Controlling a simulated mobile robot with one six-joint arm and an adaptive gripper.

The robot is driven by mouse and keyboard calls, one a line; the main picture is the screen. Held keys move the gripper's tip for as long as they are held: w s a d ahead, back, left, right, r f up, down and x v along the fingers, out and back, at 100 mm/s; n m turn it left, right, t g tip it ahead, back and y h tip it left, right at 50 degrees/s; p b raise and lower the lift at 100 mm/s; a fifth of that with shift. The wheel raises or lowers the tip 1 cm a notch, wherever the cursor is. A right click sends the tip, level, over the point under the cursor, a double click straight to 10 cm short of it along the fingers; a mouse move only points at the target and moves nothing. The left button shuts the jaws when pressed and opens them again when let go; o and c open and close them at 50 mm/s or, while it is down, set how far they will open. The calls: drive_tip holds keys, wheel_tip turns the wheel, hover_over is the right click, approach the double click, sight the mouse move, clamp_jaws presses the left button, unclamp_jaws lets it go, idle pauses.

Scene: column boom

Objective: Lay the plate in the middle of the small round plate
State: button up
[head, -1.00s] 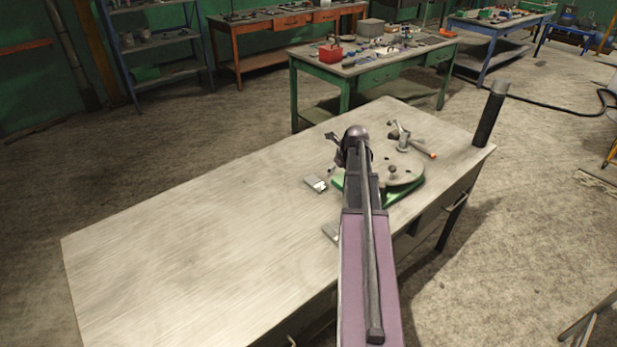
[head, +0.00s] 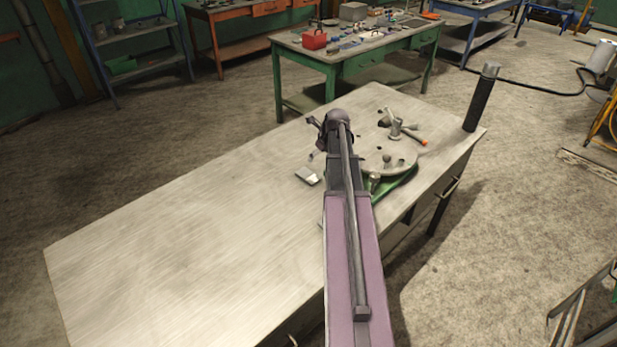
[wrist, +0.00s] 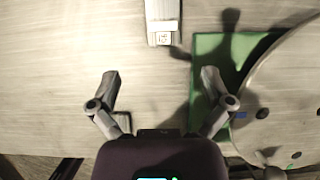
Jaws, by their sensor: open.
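A small flat grey metal plate (head: 308,177) lies on the workbench, left of my arm. It also shows at the top middle of the wrist view (wrist: 163,12), with a pale marked end towards me. The small round plate (head: 402,162) is a grey disc with holes, on a green base to the right of my arm. Part of it shows at the right of the wrist view (wrist: 285,85). My gripper (wrist: 160,77) is open and empty, its fingers spread short of the grey plate. In the head view my arm hides part of the round plate and most of my gripper.
The pale workbench (head: 190,220) is clear on the left. A clamp with an orange-tipped handle (head: 398,126) stands at the round plate's far side. A dark upright cylinder (head: 481,98) stands at the bench's right corner. A green table (head: 350,55) stands behind.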

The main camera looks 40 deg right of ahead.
drive_tip(key=b, duration=0.7)
approach(308, 175)
drive_tip(key=shift+x, duration=1.4)
drive_tip(key=shift+a+f+b, duration=0.15)
drive_tip(key=shift+f+b, duration=0.2)
drive_tip(key=shift+f, duration=0.05)
drive_tip(key=shift+b+x, duration=2.4)
drive_tip(key=shift+x, duration=0.25)
drive_tip(key=shift+r, duration=0.1)
drive_tip(key=c, duration=1.1)
